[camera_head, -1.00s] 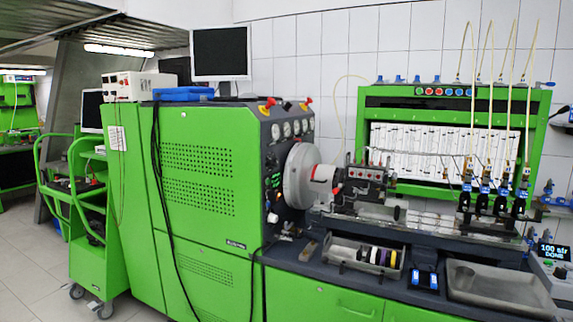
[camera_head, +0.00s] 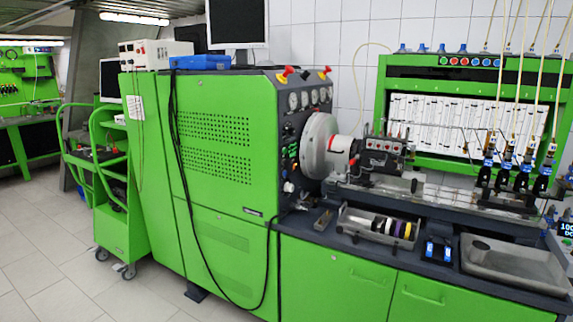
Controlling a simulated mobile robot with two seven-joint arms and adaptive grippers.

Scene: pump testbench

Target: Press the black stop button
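The green pump test bench (camera_head: 215,150) fills the middle of the view. Its narrow dark control panel (camera_head: 289,172) faces right, with round gauges, a small green display and small knobs seen at a steep angle. Red and yellow emergency-type knobs (camera_head: 285,75) sit on the top edge. A row of coloured round buttons (camera_head: 466,61) runs along the top of the green frame at the right. I cannot tell which of the small dark controls is the black stop button. Neither of my grippers is in view.
A green cart (camera_head: 118,215) stands left of the bench, with open tiled floor (camera_head: 45,250) further left. A black cable (camera_head: 180,190) hangs down the bench front. A grey tray (camera_head: 510,262) and a parts tray (camera_head: 376,228) lie on the worktop. A monitor (camera_head: 237,22) stands on top.

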